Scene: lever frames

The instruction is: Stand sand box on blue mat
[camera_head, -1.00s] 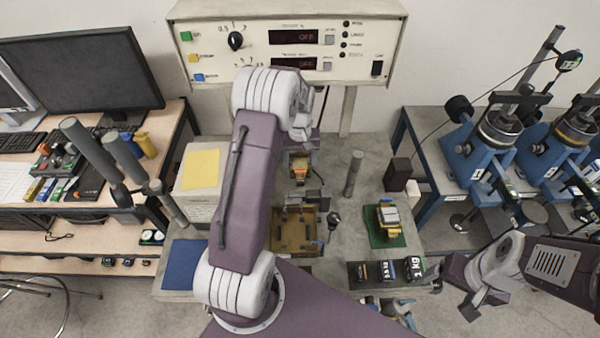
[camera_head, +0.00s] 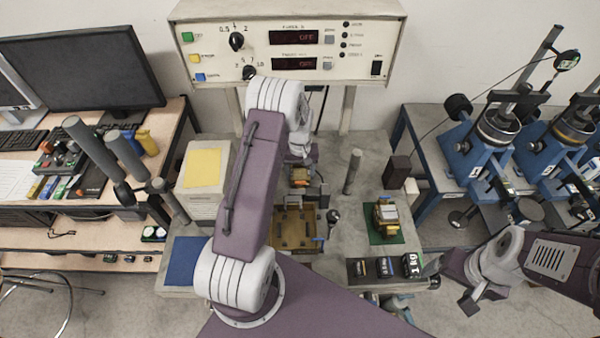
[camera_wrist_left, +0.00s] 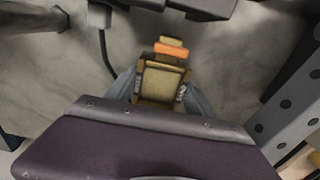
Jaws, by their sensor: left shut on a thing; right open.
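A tan box with an orange part (camera_wrist_left: 162,78) sits between the fingers of my left gripper (camera_wrist_left: 160,92) in the left wrist view. My left gripper is shut on it. In the head view the box (camera_head: 299,176) shows just right of my left arm, which hides most of the gripper. The blue mat (camera_head: 184,262) lies flat at the bench's front left, its visible top bare. My right gripper (camera_head: 452,286) is open and empty, off the bench's front right.
A brown tray (camera_head: 290,242) stands at the bench's middle. A similar yellowish block stands on a green mat (camera_head: 376,236) at the right. Dark weights (camera_head: 386,268) line the front right. A pale block with a yellow top (camera_head: 202,168) stands behind the blue mat. A grey post (camera_head: 353,172) rises behind.

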